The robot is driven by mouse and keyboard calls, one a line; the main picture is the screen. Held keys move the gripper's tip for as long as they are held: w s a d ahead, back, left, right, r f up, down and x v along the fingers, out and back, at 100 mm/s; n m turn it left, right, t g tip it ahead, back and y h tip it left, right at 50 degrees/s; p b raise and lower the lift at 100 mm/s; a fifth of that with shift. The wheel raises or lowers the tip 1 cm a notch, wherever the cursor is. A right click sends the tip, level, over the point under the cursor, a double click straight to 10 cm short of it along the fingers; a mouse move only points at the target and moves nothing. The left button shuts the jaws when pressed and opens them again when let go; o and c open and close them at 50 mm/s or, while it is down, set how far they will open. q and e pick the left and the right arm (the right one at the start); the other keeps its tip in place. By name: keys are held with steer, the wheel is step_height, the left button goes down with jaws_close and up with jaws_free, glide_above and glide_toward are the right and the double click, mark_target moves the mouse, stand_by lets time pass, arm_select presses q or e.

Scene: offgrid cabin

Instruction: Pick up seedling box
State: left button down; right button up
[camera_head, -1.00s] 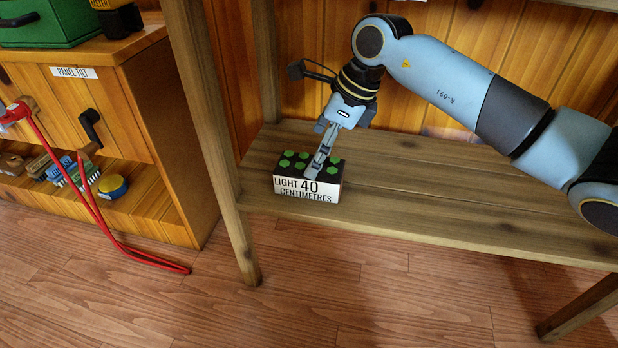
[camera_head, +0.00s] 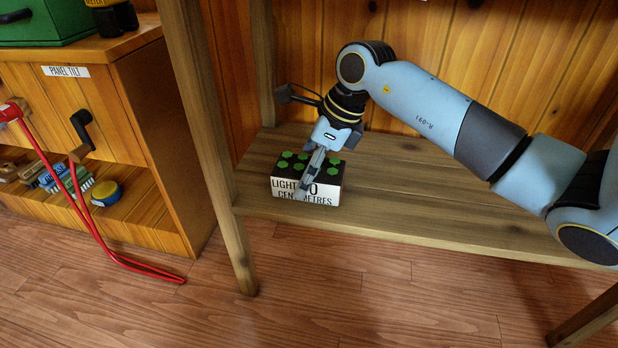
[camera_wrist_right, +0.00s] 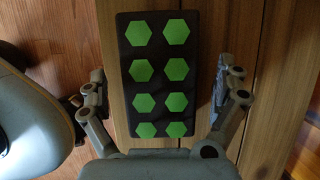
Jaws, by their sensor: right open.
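The seedling box (camera_head: 330,193) is a small dark box with green hexagons on top and a white front label reading "LIGHT 40 CENTIMETRES". It sits on the wooden shelf, near the shelf's left post. My right gripper (camera_head: 308,184) is over the box, and a finger hides part of the label. In the right wrist view the box (camera_wrist_right: 160,85) lies between the two spread fingers of the right gripper (camera_wrist_right: 162,92). Gaps show between the box's sides and both fingers. My left gripper is not in view.
The wooden shelf (camera_head: 430,210) is bare to the right of the box. A wooden post (camera_head: 205,130) stands at its front left. At left is a cabinet (camera_head: 150,110) with a "PANEL TILT" label. A red bent handle (camera_head: 85,220) reaches down to the floor.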

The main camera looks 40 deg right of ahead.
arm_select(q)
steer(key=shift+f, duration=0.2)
arm_select(e)
steer(key=shift+f, duration=0.25)
steer(key=c, duration=1.6)
